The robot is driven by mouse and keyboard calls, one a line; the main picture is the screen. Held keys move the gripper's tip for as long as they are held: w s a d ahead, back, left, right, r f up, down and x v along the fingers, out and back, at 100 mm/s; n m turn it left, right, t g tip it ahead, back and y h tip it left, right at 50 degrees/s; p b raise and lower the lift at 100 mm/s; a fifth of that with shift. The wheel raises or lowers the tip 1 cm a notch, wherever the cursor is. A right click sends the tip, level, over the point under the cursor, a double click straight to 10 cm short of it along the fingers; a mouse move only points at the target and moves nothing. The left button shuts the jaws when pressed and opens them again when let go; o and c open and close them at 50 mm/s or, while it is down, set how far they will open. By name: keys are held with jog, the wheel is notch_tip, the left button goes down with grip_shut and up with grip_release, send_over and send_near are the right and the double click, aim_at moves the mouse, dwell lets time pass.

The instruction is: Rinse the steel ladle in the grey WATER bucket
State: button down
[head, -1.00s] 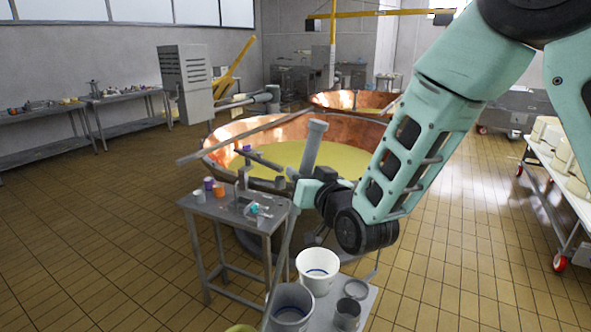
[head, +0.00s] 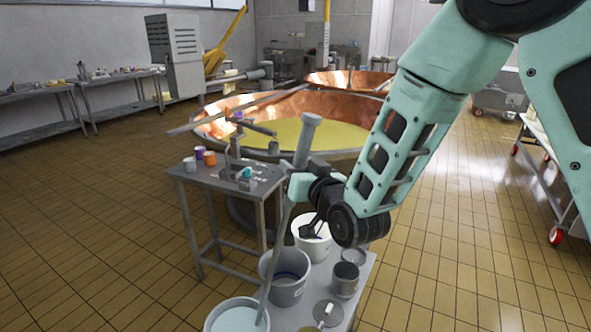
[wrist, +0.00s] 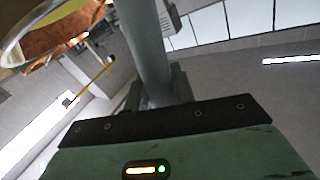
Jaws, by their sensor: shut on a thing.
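My gripper (head: 303,187) is shut on a long grey handle, which I take to be the steel ladle (head: 279,243). The handle stands steeply, with its thicker top above the gripper. It also rises between the fingers in the wrist view (wrist: 152,50). Its lower part passes in front of a grey bucket (head: 288,294) and reaches the right side of a bucket of pale bluish liquid (head: 211,323) at the bottom edge. The ladle's bowl is not visible, and I cannot tell whether it is in the liquid. No WATER label is legible.
A small steel table (head: 190,177) with cups stands left. The copper vat (head: 215,128) is behind.

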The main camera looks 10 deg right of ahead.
jog(key=shift+w+f, duration=0.1)
jog(key=shift+f, duration=0.2)
